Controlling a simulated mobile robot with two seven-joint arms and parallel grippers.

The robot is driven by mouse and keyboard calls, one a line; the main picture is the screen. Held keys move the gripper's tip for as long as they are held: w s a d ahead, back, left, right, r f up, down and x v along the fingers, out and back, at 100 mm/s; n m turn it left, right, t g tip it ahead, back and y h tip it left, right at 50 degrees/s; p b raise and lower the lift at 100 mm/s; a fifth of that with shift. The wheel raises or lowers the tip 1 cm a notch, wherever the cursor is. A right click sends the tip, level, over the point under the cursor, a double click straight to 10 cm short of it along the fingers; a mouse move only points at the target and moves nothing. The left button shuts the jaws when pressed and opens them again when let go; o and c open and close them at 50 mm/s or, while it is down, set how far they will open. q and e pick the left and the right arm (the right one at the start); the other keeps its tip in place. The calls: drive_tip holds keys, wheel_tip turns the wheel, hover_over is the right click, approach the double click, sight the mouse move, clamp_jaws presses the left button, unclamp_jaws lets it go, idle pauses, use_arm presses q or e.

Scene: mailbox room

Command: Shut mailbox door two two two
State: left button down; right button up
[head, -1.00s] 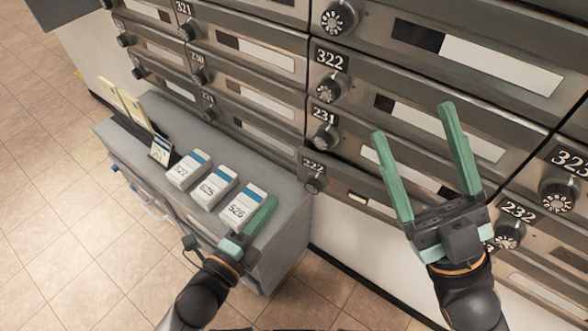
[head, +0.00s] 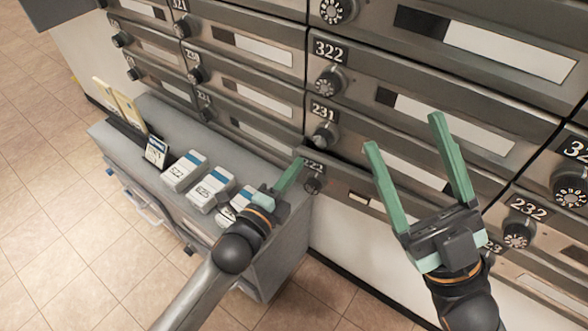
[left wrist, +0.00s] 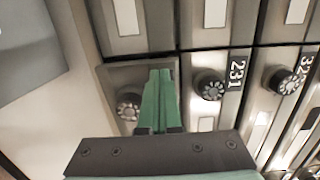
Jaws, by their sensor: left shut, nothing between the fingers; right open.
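Mailbox door 222 (head: 313,186) is in the lowest row, below door 231. A dark gap shows along its top edge, and it appears slightly ajar. Its round knob (left wrist: 128,103) shows in the left wrist view, left of my fingers; its number is not readable there. My left gripper (head: 297,164) is shut and empty, its green fingertips at the left end of door 222, beside the number plate. It also shows in the left wrist view (left wrist: 160,75), in front of the door panel; I cannot tell whether it touches. My right gripper (head: 403,131) is open and empty before the mailbox doors, covering part of door 222's right side.
A grey cabinet (head: 150,105) stands below the mailboxes at left, with white labelled boxes (head: 185,171) on top, one partly behind my left gripper. Yellow envelopes (head: 118,102) stand in a holder. Doors 231 (head: 324,135) and 322 (head: 328,82) look closed.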

sight(302, 156)
use_arm(q)
drive_tip(key=shift+w, duration=0.1)
drive_tip(key=x, duration=0.3)
drive_tip(key=shift+w+d, duration=0.1)
drive_tip(key=shift+w, duration=0.05)
drive_tip(key=shift+w+r, duration=0.25)
drive_tip(key=shift+w, duration=0.05)
